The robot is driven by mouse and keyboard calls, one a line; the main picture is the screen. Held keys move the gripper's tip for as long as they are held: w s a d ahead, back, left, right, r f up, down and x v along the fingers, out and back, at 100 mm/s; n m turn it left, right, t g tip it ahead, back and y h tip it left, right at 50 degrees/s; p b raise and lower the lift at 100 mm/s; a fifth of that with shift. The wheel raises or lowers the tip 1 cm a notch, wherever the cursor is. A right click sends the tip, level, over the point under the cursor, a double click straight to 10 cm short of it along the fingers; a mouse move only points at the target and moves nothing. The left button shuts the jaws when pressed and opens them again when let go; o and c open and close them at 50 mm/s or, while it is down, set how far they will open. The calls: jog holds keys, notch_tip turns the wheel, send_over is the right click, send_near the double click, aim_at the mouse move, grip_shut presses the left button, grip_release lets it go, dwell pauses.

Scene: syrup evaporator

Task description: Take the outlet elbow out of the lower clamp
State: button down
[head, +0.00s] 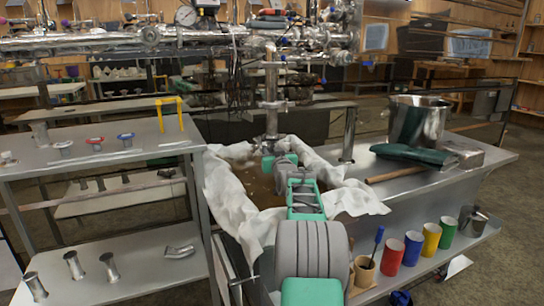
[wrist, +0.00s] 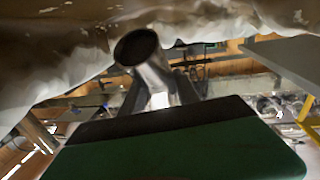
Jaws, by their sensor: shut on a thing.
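The outlet elbow (wrist: 154,68) is a shiny metal tube with its round open end showing in the wrist view. My gripper (wrist: 160,90) is shut on it, with one dark finger on each side. In the head view my gripper (head: 270,158) is at the foot of the vertical steel pipe (head: 271,80), over the cloth-lined basin. The lower clamp (head: 271,138) appears just above my gripper on that pipe. My gripper covers the elbow in the head view, so I cannot tell whether the elbow still sits in the clamp.
White cloth (head: 228,195) drapes the basin around my arm. A steel pot (head: 418,122) and dark green gloves (head: 408,154) are on the right counter. A steel shelf (head: 110,170) with fittings stands left. Coloured cups (head: 412,248) line the lower right shelf.

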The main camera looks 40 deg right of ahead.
jog(key=shift+s+f, duration=0.1)
jog(key=shift+f, duration=0.3)
jog(key=shift+f+b+v, duration=0.2)
jog(key=shift+b+v, duration=0.8)
jog(key=shift+v, duration=0.15)
jog(key=shift+f+b+v, duration=0.2)
jog(key=shift+b+v, duration=0.8)
jog(key=shift+v, duration=0.1)
jog(key=shift+a, duration=0.2)
